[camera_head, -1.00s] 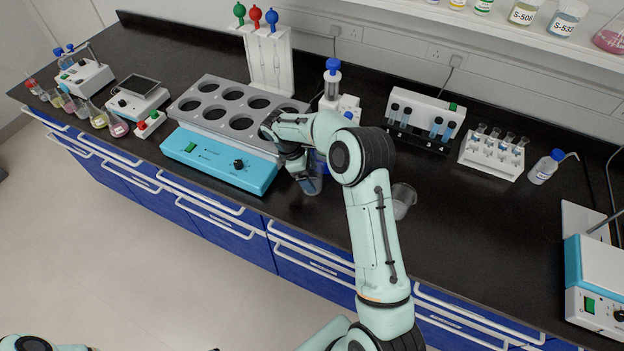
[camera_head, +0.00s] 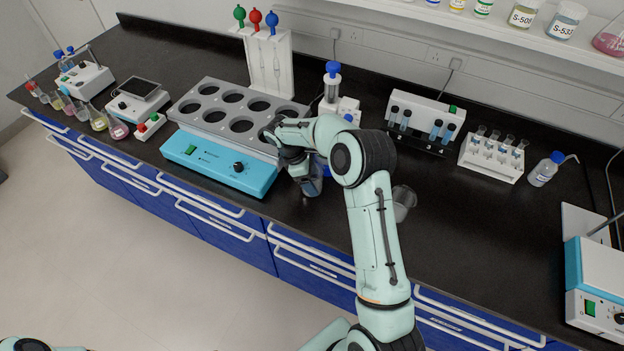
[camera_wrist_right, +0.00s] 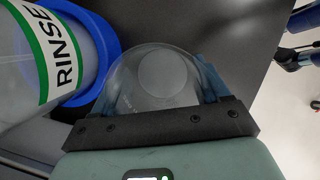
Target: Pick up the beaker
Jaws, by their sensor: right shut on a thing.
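A clear glass beaker (camera_head: 313,184) is at the front part of the black bench, right of the distiller's blue control panel. My right gripper (camera_head: 306,178) is shut on this beaker, with a finger on each side of it. In the right wrist view the round glass of the beaker (camera_wrist_right: 150,75) shows between the two bluish fingers of the gripper (camera_wrist_right: 155,95). The gripper and wrist hide the upper part of the beaker in the head view. I cannot tell whether its base touches the bench. My left gripper is out of view.
A second glass beaker (camera_head: 404,200) stands right of my forearm. The multi-hole heater (camera_head: 190,118) with its blue panel (camera_head: 218,163) is to the left.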

